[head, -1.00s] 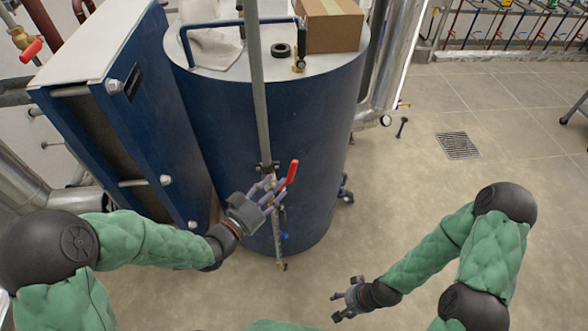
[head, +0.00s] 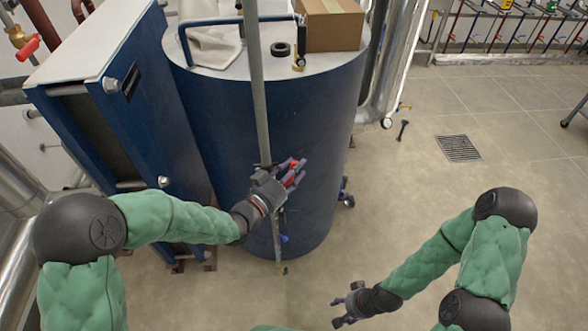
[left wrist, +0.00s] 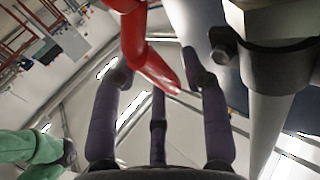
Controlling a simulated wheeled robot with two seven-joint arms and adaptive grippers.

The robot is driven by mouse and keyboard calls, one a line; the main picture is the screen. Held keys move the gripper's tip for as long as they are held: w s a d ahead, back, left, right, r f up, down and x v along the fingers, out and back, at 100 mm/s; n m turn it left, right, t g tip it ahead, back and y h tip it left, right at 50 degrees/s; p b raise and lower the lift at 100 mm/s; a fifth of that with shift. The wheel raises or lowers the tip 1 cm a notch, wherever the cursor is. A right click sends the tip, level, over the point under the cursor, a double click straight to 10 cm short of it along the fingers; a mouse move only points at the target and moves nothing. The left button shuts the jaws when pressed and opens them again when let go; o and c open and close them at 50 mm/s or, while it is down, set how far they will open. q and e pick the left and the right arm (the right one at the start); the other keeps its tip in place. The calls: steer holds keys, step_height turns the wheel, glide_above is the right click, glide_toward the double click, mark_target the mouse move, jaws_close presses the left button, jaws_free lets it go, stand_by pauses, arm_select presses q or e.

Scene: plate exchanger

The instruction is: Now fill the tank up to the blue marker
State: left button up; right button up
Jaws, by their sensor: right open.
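The blue tank (head: 270,125) stands upright in the middle of the head view, with a grey vertical pipe (head: 254,85) in front of it. My left gripper (head: 292,170) is at a red valve handle (head: 293,166) on this pipe. In the left wrist view the red handle (left wrist: 148,62) reaches down between the spread fingers of my left gripper (left wrist: 158,80), which look open around it. Whether they touch it I cannot tell. No blue level marker can be made out. My right gripper (head: 345,305) is open and empty, low above the floor.
A blue plate exchanger (head: 150,90) stands left of the tank. A cardboard box (head: 332,25), a black ring (head: 280,49) and a cloth (head: 210,45) lie on the tank top. A small blue valve handle (head: 284,238) is lower on the pipe.

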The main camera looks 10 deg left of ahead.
arm_select(q)
jaws_close()
steer(key=shift+w+d+r+g+p, duration=0.15)
steer(key=shift+w+g+p, duration=0.15)
steer(key=shift+p, duration=0.5)
steer(key=g+p, duration=0.1)
steer(key=w+y+p, duration=0.1)
steer(key=shift+d+f+g+p, duration=0.3)
steer(key=shift+g+p, duration=0.1)
steer(key=shift+w+d+f+g+y+p, duration=0.15)
steer(key=shift+w+f+g+y+p, duration=0.3)
steer(key=shift+g+p, duration=0.3)
steer(key=shift+w+d+f+g+y+p, duration=0.2)
steer(key=shift+f+g+y+p, duration=0.15)
steer(key=shift+f+g+p, duration=0.4)
steer(key=shift+r, duration=0.2)
steer(key=shift+o, duration=1.9)
jaws_free()
